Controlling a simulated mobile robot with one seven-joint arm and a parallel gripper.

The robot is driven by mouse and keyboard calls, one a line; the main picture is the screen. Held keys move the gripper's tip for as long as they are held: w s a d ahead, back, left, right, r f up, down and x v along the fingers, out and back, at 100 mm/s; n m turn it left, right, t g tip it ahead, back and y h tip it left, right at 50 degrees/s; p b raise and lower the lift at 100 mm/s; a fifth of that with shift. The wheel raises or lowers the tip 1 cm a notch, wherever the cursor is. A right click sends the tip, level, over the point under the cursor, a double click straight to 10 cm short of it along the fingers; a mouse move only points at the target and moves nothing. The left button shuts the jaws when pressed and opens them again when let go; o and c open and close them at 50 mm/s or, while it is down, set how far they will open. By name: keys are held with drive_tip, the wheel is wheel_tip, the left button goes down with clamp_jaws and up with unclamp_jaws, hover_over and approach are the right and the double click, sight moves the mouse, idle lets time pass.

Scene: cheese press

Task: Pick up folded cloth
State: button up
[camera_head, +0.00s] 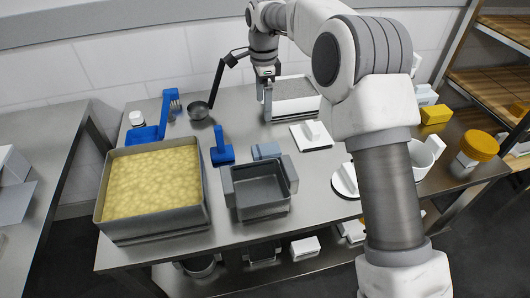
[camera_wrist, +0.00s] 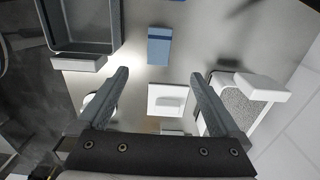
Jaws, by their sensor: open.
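The folded cloth (camera_head: 266,151) is a small grey-blue block lying on the steel table, just behind the grey square mould. In the wrist view the folded cloth (camera_wrist: 158,50) shows as a blue rectangle with a darker band, ahead of the fingertips and roughly centred between them. My gripper (camera_head: 267,100) hangs over the back of the table, beside the white box with a grey top. In the wrist view my gripper (camera_wrist: 159,73) has its two fingers wide apart with nothing held between them. The cloth is apart from the fingers.
The grey mould (camera_head: 262,190) stands in front of the cloth, and a blue-handled tool (camera_head: 221,150) stands left of it. A vat of yellow curd (camera_head: 150,228) is at left. A white lidded plate (camera_head: 311,136) and the white box (camera_head: 293,105) lie behind and right.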

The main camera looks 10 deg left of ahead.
drive_tip(key=b, duration=0.3)
hover_over(266, 149)
drive_tip(key=f, duration=1.2)
drive_tip(key=shift+a, duration=0.25)
drive_tip(key=f, duration=0.1)
drive_tip(key=f+b, duration=0.1)
drive_tip(key=f, duration=0.1)
drive_tip(key=f+b, duration=0.1)
drive_tip(key=f, duration=0.1)
drive_tip(key=shift+d+f, duration=0.15)
drive_tip(key=shift+d, duration=0.15)
drive_tip(key=c, duration=1.4)
